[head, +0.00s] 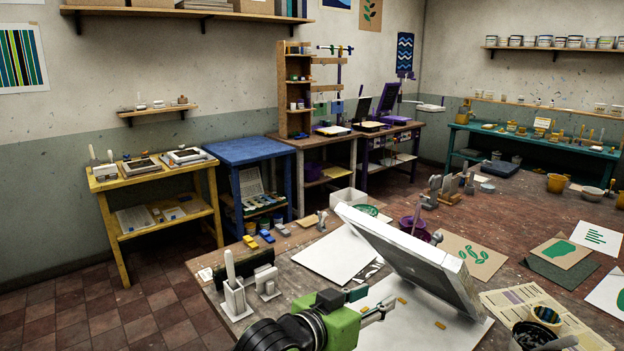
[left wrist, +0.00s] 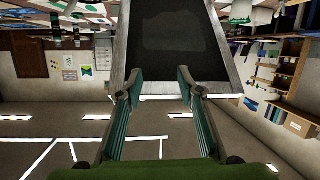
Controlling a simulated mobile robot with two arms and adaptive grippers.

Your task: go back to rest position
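The hinged screen (head: 415,258) stands tilted up over the worktable, its pale frame raised above a white sheet (head: 405,322) on the board. My left gripper (head: 374,300) is at the lower middle of the head view, just left of the screen's raised frame. In the left wrist view my gripper (left wrist: 158,86) has its two fingers spread with nothing held between them. The screen (left wrist: 190,35) shows beyond the fingertips there, with its frame edge crossing near them. I cannot tell whether a finger touches the frame. My right gripper is not in view.
The worktable holds a white holder with a handle (head: 235,290), a blank white sheet (head: 338,254), a purple bowl (head: 414,228), printed cards (head: 473,256) and a newspaper (head: 540,310). A yellow side table (head: 162,172) and a blue one (head: 247,148) stand behind.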

